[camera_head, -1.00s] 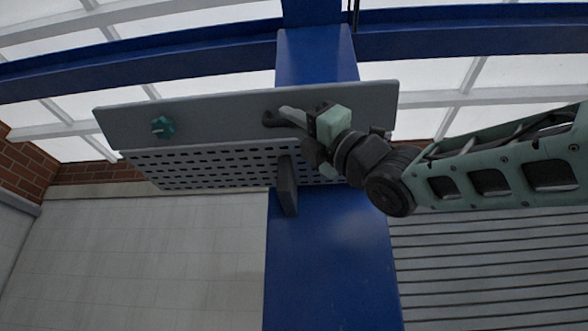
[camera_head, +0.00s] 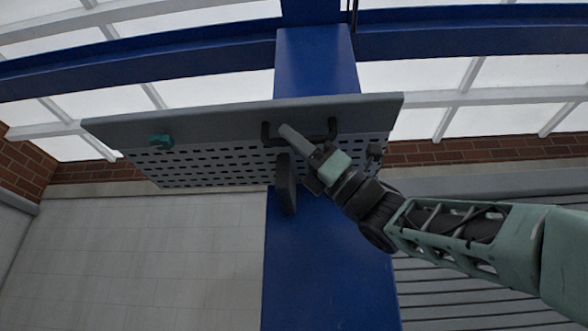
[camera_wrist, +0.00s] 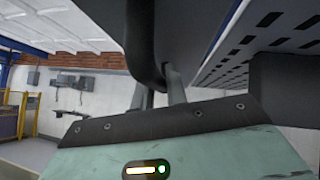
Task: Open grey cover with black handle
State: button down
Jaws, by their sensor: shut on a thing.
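The grey cover (camera_head: 225,120) is a wide panel in front of the blue column, seen tilted in the head view. Its black handle (camera_head: 265,134) is a bar with two posts near the cover's middle. My gripper (camera_head: 292,135) reaches the handle from the lower right and is shut on it. In the wrist view the handle (camera_wrist: 141,45) passes down between the fingers of my gripper (camera_wrist: 161,85). The grip point is partly hidden by the fingers in the head view. A teal knob (camera_head: 161,141) sits on the cover's left part.
A perforated grey panel (camera_head: 210,165) lies below and behind the cover. A dark upright block (camera_head: 286,183) stands just below the handle, close to my gripper. The blue column (camera_head: 325,270) runs down the middle. Open room shows left in the wrist view.

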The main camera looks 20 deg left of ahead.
jog(key=shift+r, duration=0.1)
jog(key=c, duration=1.4)
grip_release()
jog(key=shift+s, duration=0.1)
jog(key=shift+d+f, duration=0.15)
jog(key=shift+f, duration=0.1)
jog(key=b+v, duration=0.9)
jog(key=v, duration=0.8)
